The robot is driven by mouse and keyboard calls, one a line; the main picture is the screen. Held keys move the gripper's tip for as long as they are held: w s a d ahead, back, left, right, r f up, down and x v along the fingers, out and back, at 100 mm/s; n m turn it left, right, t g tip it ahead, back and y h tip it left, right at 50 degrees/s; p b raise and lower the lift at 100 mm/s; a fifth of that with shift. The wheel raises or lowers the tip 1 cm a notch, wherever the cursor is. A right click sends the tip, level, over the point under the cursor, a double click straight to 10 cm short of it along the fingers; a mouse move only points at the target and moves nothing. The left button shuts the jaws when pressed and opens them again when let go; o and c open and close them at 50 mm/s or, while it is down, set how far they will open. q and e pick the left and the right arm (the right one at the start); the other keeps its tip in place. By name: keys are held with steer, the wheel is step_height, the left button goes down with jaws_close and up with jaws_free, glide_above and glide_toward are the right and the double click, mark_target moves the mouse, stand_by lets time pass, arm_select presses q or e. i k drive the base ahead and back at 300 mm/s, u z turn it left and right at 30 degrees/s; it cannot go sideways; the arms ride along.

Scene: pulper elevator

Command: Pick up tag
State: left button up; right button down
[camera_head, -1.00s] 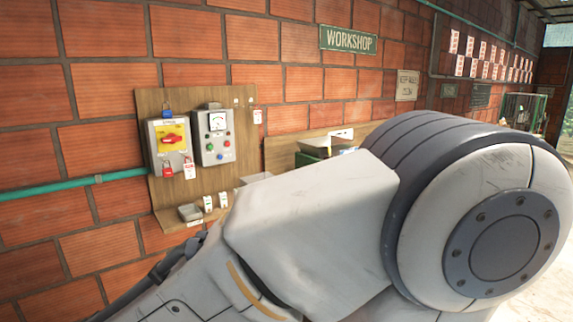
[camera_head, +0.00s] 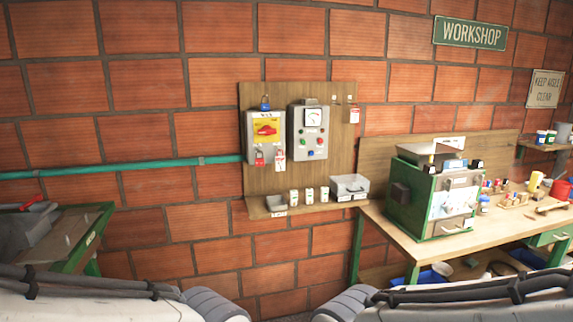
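A wooden board (camera_head: 271,180) on the brick wall carries a grey box with a yellow plate and red switch handle (camera_head: 266,130). A red padlock (camera_head: 259,157) and a red-and-white tag (camera_head: 280,160) hang at that box's lower edge. Another red-and-white tag (camera_head: 354,115) hangs from a hook at the board's upper right. Several small white upright pieces (camera_head: 309,195) stand on the board's shelf; I cannot tell if they are tags. My arms show along the bottom edge, well short of the board. Neither gripper is in view.
A grey control box (camera_head: 309,132) with a gauge and buttons sits beside the switch box. A grey bin (camera_head: 350,187) is at the shelf's right end. A workbench (camera_head: 400,241) with a green machine (camera_head: 430,199) stands right, a green-framed table (camera_head: 70,250) left.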

mark_target(281, 161)
steer(key=z, duration=0.4)
steer(key=i, duration=0.55)
steer(key=z, duration=1)
steer(key=i, duration=1.5)
steer(key=u, duration=0.75)
steer(key=i, duration=0.8)
steer(key=u, duration=0.65)
